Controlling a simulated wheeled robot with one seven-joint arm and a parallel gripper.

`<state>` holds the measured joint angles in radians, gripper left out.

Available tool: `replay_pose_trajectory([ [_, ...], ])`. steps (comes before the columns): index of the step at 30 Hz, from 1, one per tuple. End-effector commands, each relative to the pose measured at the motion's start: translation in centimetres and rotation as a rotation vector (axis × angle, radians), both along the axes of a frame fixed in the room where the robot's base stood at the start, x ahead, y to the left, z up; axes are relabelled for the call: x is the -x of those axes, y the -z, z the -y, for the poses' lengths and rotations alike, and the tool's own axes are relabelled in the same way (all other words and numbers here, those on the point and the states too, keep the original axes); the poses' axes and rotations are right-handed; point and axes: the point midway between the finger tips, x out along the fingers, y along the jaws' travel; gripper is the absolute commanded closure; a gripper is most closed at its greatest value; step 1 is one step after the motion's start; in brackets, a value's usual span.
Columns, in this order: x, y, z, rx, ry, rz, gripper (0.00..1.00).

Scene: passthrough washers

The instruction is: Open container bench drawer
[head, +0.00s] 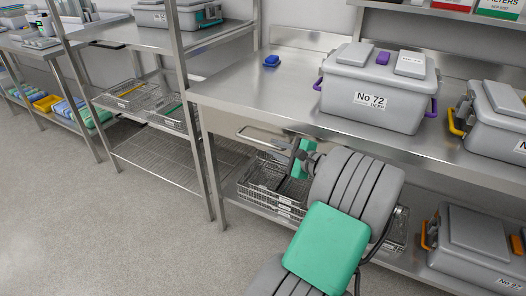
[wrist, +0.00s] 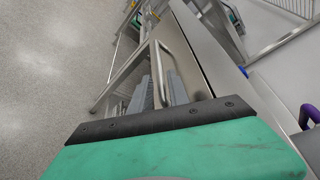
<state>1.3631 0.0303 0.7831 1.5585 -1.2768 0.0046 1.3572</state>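The container bench (head: 255,85) is a steel table in the middle of the head view. Its drawer handle (head: 258,138), a bent metal bar, juts out under the front edge. In the wrist view the handle (wrist: 158,70) stands out from the steel drawer front (wrist: 191,72). My gripper (head: 284,144) is at the right end of the handle in the head view. In the wrist view my gripper (wrist: 159,88) is open, with a grey finger on each side of the handle bar. Contact cannot be told. The drawer looks shut.
A grey container marked No 72 (head: 373,88) and a small blue object (head: 271,61) stand on the bench top. Wire baskets (head: 262,188) sit on the shelf below, close under my arm. The floor (head: 140,220) in front is clear.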

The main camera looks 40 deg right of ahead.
Motion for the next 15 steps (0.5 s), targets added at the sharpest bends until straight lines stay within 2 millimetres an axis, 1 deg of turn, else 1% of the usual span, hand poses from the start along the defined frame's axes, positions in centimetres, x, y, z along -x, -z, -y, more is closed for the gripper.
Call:
replay_pose_trajectory([
  [1,-1.1,0.3,-0.2,0.002,-0.006,0.0,0.78],
  [3,-2.5,0.7,-0.2,0.004,-0.007,-0.002,0.78],
  [7,-4.8,1.1,-0.3,0.004,-0.007,-0.002,0.78],
  [11,-6.0,1.3,-0.2,0.005,-0.005,-0.002,0.78],
  [15,-6.3,1.3,-0.2,0.006,-0.003,-0.003,0.78],
])
